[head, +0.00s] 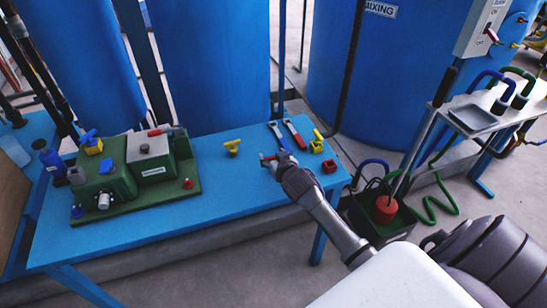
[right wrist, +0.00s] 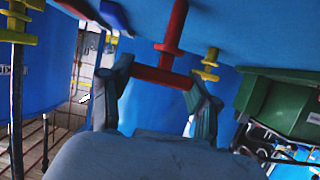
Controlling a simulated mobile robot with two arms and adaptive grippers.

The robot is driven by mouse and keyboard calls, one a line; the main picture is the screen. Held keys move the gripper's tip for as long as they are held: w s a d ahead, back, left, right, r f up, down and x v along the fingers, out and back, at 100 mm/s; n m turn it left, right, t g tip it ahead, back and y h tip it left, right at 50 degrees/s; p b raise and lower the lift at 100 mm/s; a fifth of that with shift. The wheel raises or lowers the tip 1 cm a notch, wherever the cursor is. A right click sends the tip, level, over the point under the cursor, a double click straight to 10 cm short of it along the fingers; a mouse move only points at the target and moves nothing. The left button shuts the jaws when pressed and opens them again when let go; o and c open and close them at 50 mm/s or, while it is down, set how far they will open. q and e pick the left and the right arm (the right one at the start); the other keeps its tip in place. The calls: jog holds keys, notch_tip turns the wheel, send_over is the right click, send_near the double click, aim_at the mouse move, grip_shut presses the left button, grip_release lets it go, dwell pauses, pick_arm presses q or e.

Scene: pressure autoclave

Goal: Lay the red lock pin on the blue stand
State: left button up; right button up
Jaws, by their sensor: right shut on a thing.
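The red lock pin (right wrist: 166,48) is between the fingers of my right gripper (right wrist: 160,85) in the right wrist view. Its red crossbar spans the jaws and its shaft points away from the gripper. In the head view my right gripper (head: 270,160) is over the right part of the blue stand (head: 225,195), and only a little red of the pin shows at its tip. The blue stand also fills the top of the right wrist view (right wrist: 240,35). I cannot tell whether the pin touches it. My left gripper is not in view.
A green machine (head: 105,185) occupies the stand's left. A yellow piece (head: 232,147), blue tool (head: 279,137), red tool (head: 294,134), second yellow piece (head: 317,142) and red block (head: 329,166) lie around the gripper. The stand's middle front is clear. Blue tanks (head: 215,60) stand behind.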

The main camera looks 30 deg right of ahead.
jog(key=shift+f, duration=0.15)
jog(key=o, duration=1.2)
jog(key=shift+c, duration=0.2)
